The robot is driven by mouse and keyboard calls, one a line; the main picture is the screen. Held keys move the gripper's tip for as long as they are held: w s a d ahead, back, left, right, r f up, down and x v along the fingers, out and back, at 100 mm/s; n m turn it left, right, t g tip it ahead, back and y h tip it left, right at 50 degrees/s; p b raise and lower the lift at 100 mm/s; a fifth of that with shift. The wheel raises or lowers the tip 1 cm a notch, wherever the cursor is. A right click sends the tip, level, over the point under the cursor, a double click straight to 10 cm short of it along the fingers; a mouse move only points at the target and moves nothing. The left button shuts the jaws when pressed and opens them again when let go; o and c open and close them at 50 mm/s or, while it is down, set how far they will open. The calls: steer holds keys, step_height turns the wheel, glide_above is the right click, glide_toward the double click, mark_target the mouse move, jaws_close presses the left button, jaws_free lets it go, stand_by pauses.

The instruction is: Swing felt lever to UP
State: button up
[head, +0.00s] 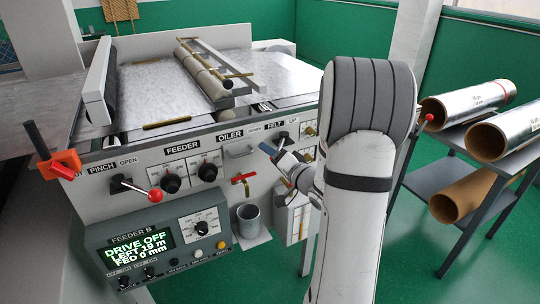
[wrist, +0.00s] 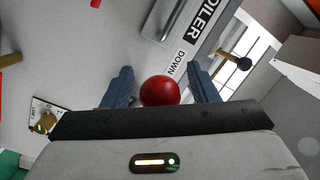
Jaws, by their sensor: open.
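The felt lever's black pivot (head: 282,136) is on the machine front under the FELT label, and its red knob (head: 268,149) points down and left, toward the DOWN side. UP is printed right of FELT. In the wrist view the red knob (wrist: 160,91) sits between my two blue fingers, near the DOWN label (wrist: 174,69). My gripper (head: 288,160) is open at the lever; it also shows in the wrist view (wrist: 160,88). Gaps show on both sides of the knob, so the fingers are not closed on it. The lever's shaft is mostly hidden.
The pinch lever's red knob (head: 155,196) is at the left. The red valve handle (head: 242,179) and a grey cup (head: 250,221) are below and left of my gripper. The control box (head: 160,243) is lower left. A rack (head: 465,165) with foil rolls stands right.

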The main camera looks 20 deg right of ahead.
jaws_close()
steer(key=shift+a+f+b, duration=0.15)
steer(key=shift+b, duration=0.25)
